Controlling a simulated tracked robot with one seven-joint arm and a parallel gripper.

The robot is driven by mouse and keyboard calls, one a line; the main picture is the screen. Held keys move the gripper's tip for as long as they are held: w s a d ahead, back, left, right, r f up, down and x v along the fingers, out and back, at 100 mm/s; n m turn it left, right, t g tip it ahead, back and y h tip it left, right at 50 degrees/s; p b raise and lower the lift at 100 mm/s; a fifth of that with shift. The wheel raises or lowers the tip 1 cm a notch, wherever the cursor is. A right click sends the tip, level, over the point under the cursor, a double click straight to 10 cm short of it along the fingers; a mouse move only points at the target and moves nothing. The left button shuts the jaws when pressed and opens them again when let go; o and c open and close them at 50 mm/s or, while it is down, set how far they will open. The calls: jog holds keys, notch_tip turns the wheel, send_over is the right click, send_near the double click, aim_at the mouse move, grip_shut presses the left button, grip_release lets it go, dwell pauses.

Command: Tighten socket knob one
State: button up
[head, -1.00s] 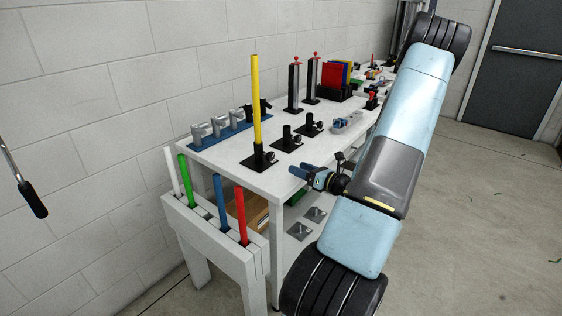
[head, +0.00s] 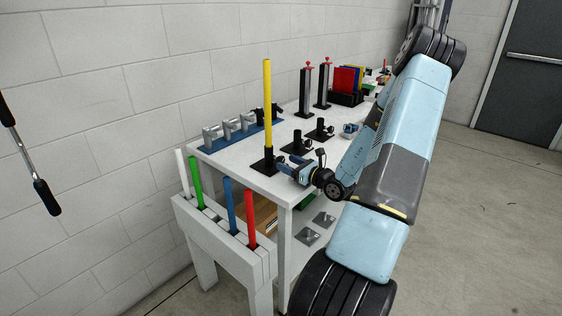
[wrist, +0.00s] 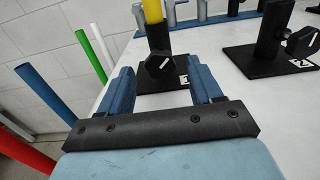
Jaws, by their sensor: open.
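Socket one is a black base with an upright tube (head: 268,157) at the near end of the white table, and a yellow rod (head: 267,100) stands upright in it. In the wrist view its black knob (wrist: 160,70) faces me, with a white line across its front slanting up to the right. A label lies on the base, partly covered by my right finger. My gripper (wrist: 163,84) is open, with blue fingers on either side below the knob and apart from it. It also shows in the head view (head: 285,166) beside socket one, where it hides the knob.
A second socket (wrist: 272,45), labelled 2, stands right of socket one, with a third beyond. Blue-based clamps (head: 240,130) line the back edge. A rack with white, green, blue and red rods (head: 228,205) stands at the table's near end.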

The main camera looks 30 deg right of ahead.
aim_at(282, 160)
jog(key=shift+x, duration=2.15)
jog(key=c, duration=1)
